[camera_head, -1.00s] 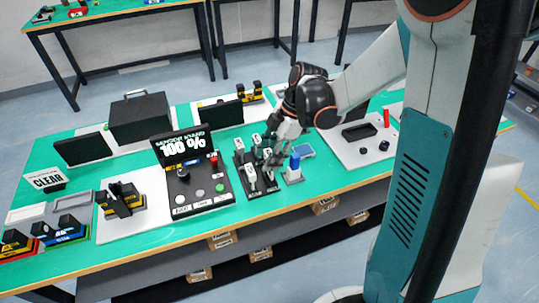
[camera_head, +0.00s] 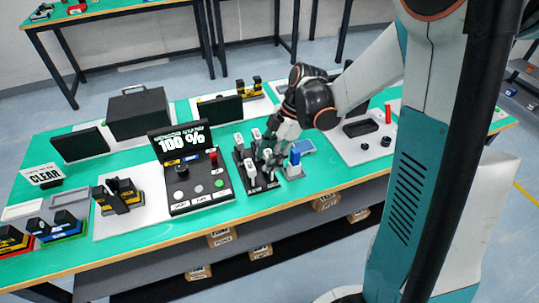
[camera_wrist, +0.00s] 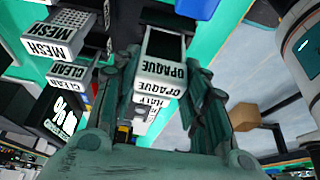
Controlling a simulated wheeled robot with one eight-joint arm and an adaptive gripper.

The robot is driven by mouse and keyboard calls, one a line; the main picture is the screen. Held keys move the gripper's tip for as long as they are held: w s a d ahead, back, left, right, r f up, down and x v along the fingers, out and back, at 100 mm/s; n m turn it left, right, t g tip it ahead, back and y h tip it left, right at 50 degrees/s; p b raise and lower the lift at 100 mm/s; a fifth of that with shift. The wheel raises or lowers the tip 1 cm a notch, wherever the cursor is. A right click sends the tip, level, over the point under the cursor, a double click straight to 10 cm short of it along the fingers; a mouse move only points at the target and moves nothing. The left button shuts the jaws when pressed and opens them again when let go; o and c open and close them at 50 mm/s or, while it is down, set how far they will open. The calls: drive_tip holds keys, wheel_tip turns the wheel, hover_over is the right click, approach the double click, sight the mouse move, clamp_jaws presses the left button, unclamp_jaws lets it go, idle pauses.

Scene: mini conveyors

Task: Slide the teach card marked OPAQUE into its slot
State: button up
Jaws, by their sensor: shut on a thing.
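The card marked OPAQUE (camera_wrist: 172,73) has a white lettered head and a dark body, and sits between my fingers in the wrist view. My gripper (camera_wrist: 163,62) is shut on it; in the head view my gripper (camera_head: 270,157) is low over the dark card rack (camera_head: 262,187). Cards marked MESH (camera_wrist: 48,35) and CLEAR (camera_wrist: 68,74) stand to the left in the wrist view. Another white-headed card (camera_wrist: 152,104) is partly hidden below the OPAQUE card. I cannot tell which slot is the card's own, or whether its lower end is in the rack.
A black console (camera_head: 199,190) with a 100 % display (camera_head: 180,143) stands left of the rack. A blue upright piece (camera_head: 295,160) stands close on the right. A CLEAR sign (camera_head: 42,176) is at the far left. Green tabletop shows in front of the console.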

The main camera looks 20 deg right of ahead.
drive_tip(key=shift+f+b, duration=0.6)
drive_tip(key=shift+f, duration=0.25)
drive_tip(key=o, duration=1.2)
drive_tip(key=v, duration=1.2)
